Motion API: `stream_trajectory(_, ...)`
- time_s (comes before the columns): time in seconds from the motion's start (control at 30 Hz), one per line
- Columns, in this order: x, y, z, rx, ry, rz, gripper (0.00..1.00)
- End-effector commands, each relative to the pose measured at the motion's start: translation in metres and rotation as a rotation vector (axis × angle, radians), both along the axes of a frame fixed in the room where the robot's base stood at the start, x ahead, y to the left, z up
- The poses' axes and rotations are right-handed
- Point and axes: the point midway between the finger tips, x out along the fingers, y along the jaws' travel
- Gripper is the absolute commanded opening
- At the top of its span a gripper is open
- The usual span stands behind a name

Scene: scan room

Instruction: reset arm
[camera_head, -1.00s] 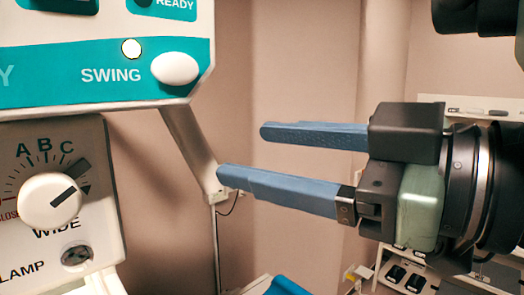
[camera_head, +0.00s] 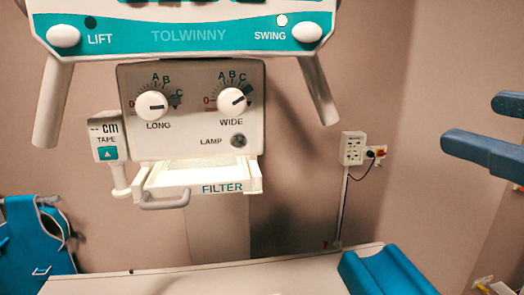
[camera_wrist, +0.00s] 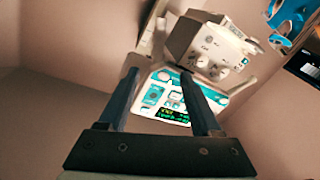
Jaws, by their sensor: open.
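My gripper (camera_head: 490,137) is at the right edge of the head view, with only its two blue fingers showing. The fingers are apart and nothing is between them. In the wrist view my gripper (camera_wrist: 160,105) shows both dark fingers spread. A teal and white control panel (camera_wrist: 172,96) shows between and beyond them, apart from the fingers as far as I can tell. The rest of the arm is out of the head view.
The scanner head with its LONG and WIDE knobs (camera_head: 191,110) hangs at the centre-left, above a filter tray (camera_head: 200,178). A wall outlet box (camera_head: 352,147) is behind. A table (camera_head: 220,282) with a blue pad (camera_head: 388,272) lies in front.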

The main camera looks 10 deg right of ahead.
Motion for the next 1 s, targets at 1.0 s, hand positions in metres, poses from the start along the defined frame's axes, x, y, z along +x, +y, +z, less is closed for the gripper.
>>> stream_trajectory(1.0,0.056,0.196,0.017,0.473,-0.754,-0.044,0.65)
